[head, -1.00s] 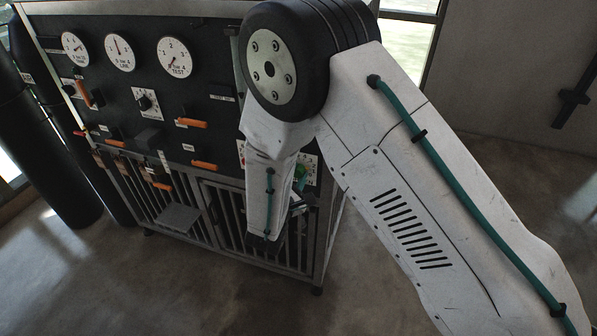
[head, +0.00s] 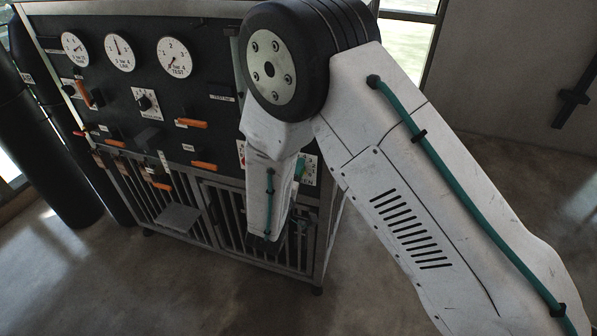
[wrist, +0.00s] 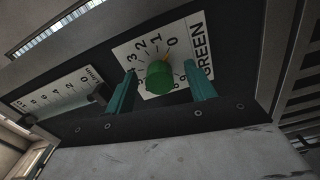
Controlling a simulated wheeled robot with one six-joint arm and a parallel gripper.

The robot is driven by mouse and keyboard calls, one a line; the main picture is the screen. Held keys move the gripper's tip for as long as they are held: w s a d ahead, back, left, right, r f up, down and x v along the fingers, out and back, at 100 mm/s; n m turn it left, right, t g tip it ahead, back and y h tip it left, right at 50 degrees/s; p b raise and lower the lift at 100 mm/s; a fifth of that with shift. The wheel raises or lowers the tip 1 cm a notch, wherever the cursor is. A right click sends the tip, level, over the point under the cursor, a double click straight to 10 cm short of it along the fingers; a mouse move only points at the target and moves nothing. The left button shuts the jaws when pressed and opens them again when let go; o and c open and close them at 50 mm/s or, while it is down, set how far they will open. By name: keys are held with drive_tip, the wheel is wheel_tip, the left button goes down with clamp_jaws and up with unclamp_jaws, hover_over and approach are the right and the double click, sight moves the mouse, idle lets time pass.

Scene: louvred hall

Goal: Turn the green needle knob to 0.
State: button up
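The green knob (wrist: 160,78) sits on a white dial plate (wrist: 146,52) with black numerals and the word GREEN, in the wrist view. A yellow pointer mark at the knob's top edge points roughly at the 0. My gripper (wrist: 159,72) is open, with one teal finger on each side of the knob and a visible gap on both sides. In the head view, one teal finger of my gripper (head: 301,167) shows in front of the plate marked GREEN (head: 310,177); my arm hides the rest, and the knob cannot be made out there.
A white scale plate (wrist: 60,95) with a dark slider lies left of the dial in the wrist view. The black panel (head: 205,95) carries gauges, orange levers (head: 193,123) and a black selector knob (head: 145,103). Barred cage doors (head: 230,215) stand below. The floor in front is clear.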

drive_tip(key=v, duration=0.7)
idle(0.4)
drive_tip(key=shift+r, duration=0.1)
